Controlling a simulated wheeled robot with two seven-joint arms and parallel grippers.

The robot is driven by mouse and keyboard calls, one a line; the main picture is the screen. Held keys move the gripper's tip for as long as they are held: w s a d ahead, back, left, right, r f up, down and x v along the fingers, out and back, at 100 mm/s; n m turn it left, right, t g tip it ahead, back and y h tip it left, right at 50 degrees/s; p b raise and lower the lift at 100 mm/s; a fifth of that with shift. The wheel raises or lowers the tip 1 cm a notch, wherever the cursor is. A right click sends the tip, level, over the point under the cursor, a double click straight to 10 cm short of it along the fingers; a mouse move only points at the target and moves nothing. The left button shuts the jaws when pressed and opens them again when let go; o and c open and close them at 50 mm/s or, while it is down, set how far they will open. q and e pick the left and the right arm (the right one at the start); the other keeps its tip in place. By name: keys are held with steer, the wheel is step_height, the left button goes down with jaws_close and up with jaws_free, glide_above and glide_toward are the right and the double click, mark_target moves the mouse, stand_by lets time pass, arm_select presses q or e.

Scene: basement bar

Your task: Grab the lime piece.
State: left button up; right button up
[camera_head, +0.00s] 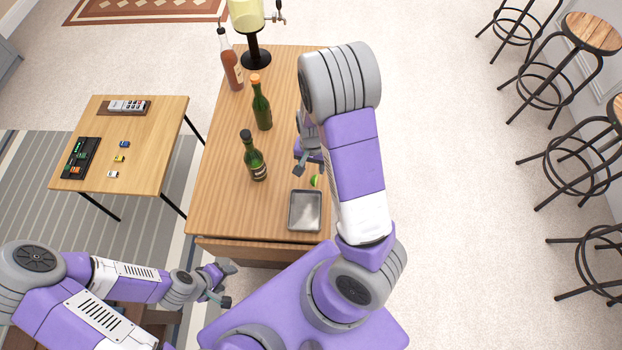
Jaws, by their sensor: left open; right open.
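A small green lime piece (314,181) lies on the wooden table (222,190), just behind the grey square tray (305,211) and partly hidden by my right arm. My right gripper (305,170) is open above the table, close behind and slightly left of the lime piece, with nothing visible in it. Whether it touches the lime cannot be told. My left gripper (226,284) is open and empty, low in front of the table's near left corner.
Two green bottles (261,108) (254,160) and a reddish bottle (230,65) stand on the table, with a drink dispenser (252,35) at the far end. A smaller table (150,130) is at left. Bar stools (590,33) line the right side.

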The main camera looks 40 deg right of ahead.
mark_target(314, 178)
steer(key=shift+s+f, duration=0.2)
steer(key=shift+f, duration=0.35)
steer(key=f+b, duration=0.1)
steer(key=f, duration=0.5)
steer(key=shift+d+b, duration=0.2)
steer(key=shift+b, duration=0.2)
jaws_close()
